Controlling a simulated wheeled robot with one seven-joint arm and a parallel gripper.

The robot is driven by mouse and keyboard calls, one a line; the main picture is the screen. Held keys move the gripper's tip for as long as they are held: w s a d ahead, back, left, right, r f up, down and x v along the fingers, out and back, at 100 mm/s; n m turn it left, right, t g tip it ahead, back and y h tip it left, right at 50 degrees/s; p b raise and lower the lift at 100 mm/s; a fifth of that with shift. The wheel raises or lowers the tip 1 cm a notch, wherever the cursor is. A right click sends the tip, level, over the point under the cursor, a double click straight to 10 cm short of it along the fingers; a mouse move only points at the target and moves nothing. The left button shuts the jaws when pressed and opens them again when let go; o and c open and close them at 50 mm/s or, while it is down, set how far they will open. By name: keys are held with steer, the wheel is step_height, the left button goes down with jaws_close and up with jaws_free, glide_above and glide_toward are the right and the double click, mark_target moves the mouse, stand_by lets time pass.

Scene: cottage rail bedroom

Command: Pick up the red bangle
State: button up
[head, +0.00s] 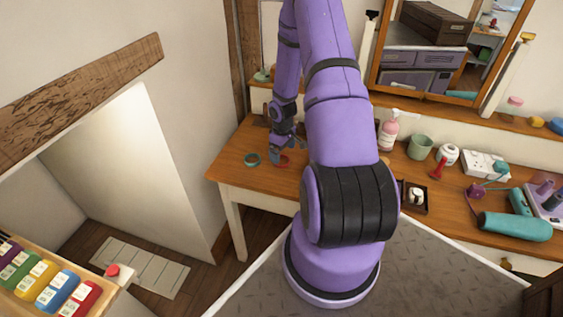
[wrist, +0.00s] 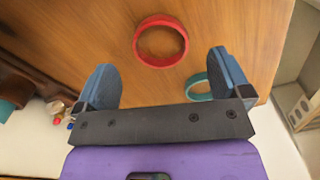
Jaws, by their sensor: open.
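The red bangle (wrist: 160,63) lies flat on the wooden tabletop, seen whole in the wrist view between and beyond my fingertips. In the head view the red bangle (head: 284,160) shows partly beside my fingers. My gripper (wrist: 163,78) is open and empty, its two blue fingers spread wide with the ring apart from both. In the head view my gripper (head: 282,154) hangs over the left end of the table, close to the bangle.
A teal ring (wrist: 197,88) lies beside the right finger; it also shows in the head view (head: 252,159). The wooden table (head: 235,165) has its left edge close by.

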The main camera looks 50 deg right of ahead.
mark_target(282, 163)
steer(key=shift+w+f, duration=0.1)
steer(key=shift+f, duration=2)
steer(key=c, duration=1)
step_height(282, 163, up, 10)
steer(key=f, duration=0.1)
steer(key=w+d+r+n, duration=0.1)
steer(key=w+d+r, duration=0.1)
steer(key=w+d, duration=0.3)
steer(key=w+d+r+n, duration=0.1)
steer(key=w+d, duration=0.4)
steer(key=w, duration=0.5)
steer(key=w+d+r+n, duration=0.1)
steer(key=w+d+r, duration=0.2)
steer(key=w+d, duration=0.2)
steer(key=shift+w+r+n, duration=0.15)
steer(key=shift+w+r, duration=0.05)
steer(key=shift+w, duration=0.4)
steer(key=shift+w+r+n, duration=0.15)
steer(key=shift+w+r, duration=0.05)
steer(key=shift+w, duration=0.4)
